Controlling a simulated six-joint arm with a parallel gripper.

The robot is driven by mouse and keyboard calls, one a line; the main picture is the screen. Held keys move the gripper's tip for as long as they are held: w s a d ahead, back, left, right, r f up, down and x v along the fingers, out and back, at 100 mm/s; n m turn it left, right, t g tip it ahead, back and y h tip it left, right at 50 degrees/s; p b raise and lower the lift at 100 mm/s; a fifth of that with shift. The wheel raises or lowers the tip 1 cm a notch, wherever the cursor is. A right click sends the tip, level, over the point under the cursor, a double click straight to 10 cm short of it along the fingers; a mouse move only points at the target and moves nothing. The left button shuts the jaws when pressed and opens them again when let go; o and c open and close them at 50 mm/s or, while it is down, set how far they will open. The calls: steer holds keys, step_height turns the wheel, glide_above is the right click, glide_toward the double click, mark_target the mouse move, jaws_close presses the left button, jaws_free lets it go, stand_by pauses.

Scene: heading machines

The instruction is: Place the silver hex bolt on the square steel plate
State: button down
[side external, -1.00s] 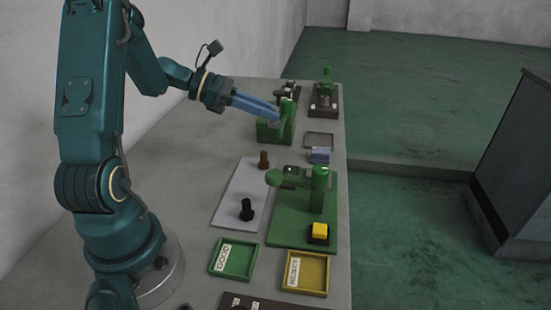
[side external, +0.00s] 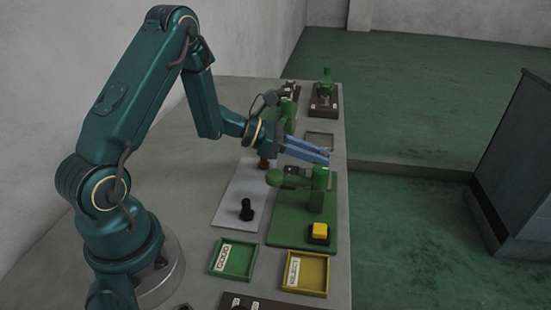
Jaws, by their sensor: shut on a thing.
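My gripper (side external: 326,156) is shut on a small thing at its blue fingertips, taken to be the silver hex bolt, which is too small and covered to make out. The fingers point right and slightly down, above the far end of the green press base (side external: 285,235). I cannot clearly tell which surface is the square steel plate; a small dark square piece (side external: 290,171) by the green press is partly hidden behind the press arm. No silver bolt shows on the grey sheet (side external: 228,208).
A black bolt (side external: 246,209) and a brown bolt (side external: 264,163) stand on the grey sheet. The green press post (side external: 319,190) stands close below my fingers. A yellow button (side external: 319,230), a green GOOD tray (side external: 232,260) and a yellow REJECT tray (side external: 305,275) lie nearer.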

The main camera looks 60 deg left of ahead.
steer(key=shift+f, duration=1.4)
steer(key=c, duration=0.8)
jaws_free()
steer(key=shift+f, duration=0.1)
